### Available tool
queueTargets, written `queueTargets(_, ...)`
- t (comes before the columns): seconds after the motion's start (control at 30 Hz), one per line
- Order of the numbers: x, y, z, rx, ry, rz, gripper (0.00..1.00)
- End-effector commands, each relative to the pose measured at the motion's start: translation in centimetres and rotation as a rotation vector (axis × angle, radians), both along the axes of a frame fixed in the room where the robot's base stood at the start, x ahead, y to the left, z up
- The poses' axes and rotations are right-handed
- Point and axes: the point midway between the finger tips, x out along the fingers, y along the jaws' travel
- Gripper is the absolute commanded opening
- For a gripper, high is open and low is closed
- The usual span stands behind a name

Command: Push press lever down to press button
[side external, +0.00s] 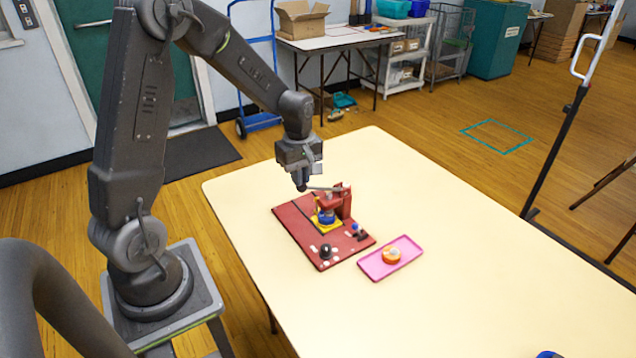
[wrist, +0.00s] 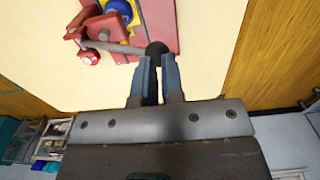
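The red press (side external: 343,203) stands on a dark red board (side external: 296,228) on the table. Its thin grey lever (side external: 325,188) runs out level to the left, and in the wrist view the lever (wrist: 110,46) ends in a black knob (wrist: 157,49). A blue round part (side external: 326,217) sits under the press on a yellow piece (side external: 318,224). My gripper (wrist: 158,62) is at the lever's free end, pointing down. Its two fingers are a little apart with the knob at their tips; whether they grip it or only sit over it I cannot tell.
A pink tray (side external: 373,268) holding an orange and white round piece (side external: 390,255) lies right of the board. A black knob-like part (side external: 325,251) and small pale pieces lie on the board's front.

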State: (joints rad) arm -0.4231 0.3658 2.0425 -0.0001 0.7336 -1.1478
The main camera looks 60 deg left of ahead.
Motion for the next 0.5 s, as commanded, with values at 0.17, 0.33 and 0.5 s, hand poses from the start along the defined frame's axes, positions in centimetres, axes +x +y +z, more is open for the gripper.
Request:
queueTargets(0.17,-0.02,0.00,-0.04,0.000,0.000,0.000,0.09)
queueTargets(0.33,-0.17,0.00,-0.35,0.000,0.000,0.000,0.09)
queueTargets(0.5,-0.37,-0.01,-0.71,0.000,0.001,0.000,0.09)
